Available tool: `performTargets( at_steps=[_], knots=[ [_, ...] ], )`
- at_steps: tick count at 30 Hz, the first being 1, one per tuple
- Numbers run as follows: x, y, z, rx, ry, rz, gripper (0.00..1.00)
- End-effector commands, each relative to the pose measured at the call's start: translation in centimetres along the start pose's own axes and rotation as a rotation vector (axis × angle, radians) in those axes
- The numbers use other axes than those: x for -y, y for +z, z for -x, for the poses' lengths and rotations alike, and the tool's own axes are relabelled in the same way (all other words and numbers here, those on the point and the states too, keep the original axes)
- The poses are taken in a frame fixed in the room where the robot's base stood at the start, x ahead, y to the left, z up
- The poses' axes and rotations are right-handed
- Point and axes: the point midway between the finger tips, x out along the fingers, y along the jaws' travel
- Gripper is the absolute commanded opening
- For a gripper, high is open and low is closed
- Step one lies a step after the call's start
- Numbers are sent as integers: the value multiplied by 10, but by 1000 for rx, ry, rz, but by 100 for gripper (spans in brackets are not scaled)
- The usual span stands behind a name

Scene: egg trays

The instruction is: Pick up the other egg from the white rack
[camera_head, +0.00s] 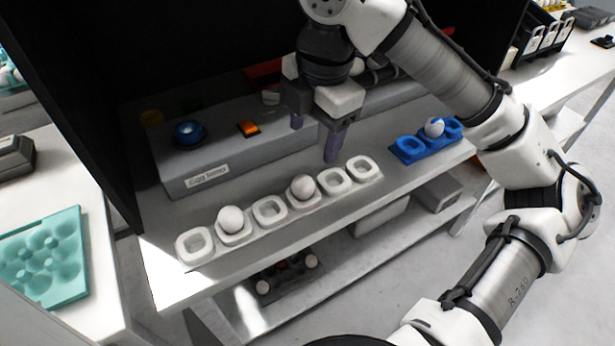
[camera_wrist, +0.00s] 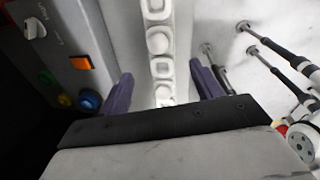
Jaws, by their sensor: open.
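The white rack (camera_head: 270,224) is a row of several cups along the front of the bench. It holds two white eggs: a left egg (camera_head: 231,219) in the second cup from the left and a right egg (camera_head: 302,187) in the fourth. Its other cups look empty. My gripper (camera_head: 314,138) is open and empty, above and behind the right part of the rack, pointing down. In the wrist view the rack (camera_wrist: 160,57) runs between my gripper's fingers (camera_wrist: 161,72), with a rounded egg (camera_wrist: 158,42) beyond the fingertips.
A blue rack (camera_head: 407,154) with one white egg (camera_head: 434,127) stands at the right. A grey box (camera_head: 235,165) with a blue button (camera_head: 188,133) and orange switch (camera_head: 248,128) stands behind. A teal egg tray (camera_head: 72,225) lies on the left table. Dark walls flank the bench.

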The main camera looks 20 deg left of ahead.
Motion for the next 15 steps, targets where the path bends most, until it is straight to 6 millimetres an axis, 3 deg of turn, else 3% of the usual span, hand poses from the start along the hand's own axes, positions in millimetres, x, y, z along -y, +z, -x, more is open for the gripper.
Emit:
performTargets(
  at_steps=[9, 15],
  knots=[
    [3, -1, -58, -3, -13, 6, 65],
    [2, 0, -80, -1, -11, 5, 65]
  ],
)
